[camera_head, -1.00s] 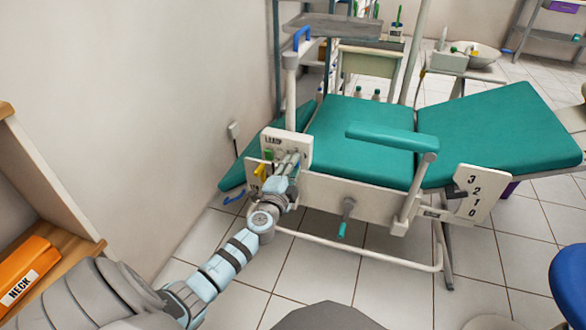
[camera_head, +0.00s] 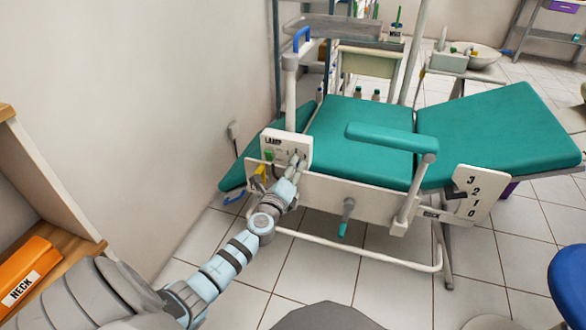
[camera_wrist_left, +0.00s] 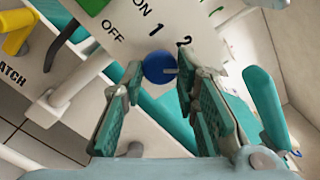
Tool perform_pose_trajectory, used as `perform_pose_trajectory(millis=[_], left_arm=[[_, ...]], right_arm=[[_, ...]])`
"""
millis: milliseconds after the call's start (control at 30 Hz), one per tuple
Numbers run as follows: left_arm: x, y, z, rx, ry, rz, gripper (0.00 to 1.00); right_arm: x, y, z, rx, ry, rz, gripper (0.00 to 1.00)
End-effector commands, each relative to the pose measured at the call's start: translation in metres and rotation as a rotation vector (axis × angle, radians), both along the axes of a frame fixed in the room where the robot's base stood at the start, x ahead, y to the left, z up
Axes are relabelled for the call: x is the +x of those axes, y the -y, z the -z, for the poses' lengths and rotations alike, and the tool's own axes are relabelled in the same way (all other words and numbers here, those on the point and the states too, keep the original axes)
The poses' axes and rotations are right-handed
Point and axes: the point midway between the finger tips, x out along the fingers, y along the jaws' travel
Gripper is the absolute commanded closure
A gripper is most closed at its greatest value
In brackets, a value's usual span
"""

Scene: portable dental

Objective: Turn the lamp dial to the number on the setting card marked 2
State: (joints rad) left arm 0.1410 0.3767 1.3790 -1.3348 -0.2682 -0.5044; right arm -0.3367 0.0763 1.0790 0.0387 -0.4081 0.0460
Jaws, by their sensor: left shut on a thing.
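The lamp panel (camera_head: 278,147) is a white plate headed LAMP on the near left end of the dental chair. In the left wrist view its blue dial (camera_wrist_left: 158,66) is round, with a pale pointer line toward the picture's right. OFF, ON, 1 and 2 (camera_wrist_left: 184,41) are printed around it; a further mark (camera_wrist_left: 217,11) is partly cut off. My left gripper (camera_head: 297,161) is at the panel. In the wrist view its fingers (camera_wrist_left: 157,80) are shut on the dial, one on each side. I see no setting card marked 2. My right gripper is out of view.
A green switch (camera_wrist_left: 92,5) and a yellow lever (camera_wrist_left: 18,30) are beside the dial. The teal armrest (camera_head: 385,138) and a crank (camera_head: 347,212) are to the right. A wooden shelf with an orange NECK box (camera_head: 24,275) stands at left.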

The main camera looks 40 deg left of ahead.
Motion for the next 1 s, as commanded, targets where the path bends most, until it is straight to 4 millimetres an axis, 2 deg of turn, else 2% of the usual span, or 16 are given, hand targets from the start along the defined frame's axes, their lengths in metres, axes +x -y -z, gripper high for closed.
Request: perform_pose_trajectory(millis=[200,500,1000], left_arm=[[0.0,0.0,0.0,0.172,-0.061,0.001,1.0],[0.0,0.0,0.001,0.332,-0.117,0.001,1.0],[0.0,0.0,0.001,0.395,-0.138,0.001,1.0]], right_arm=[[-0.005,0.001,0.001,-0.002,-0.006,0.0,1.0],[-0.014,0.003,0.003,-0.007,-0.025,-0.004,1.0],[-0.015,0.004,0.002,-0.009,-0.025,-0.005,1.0]])
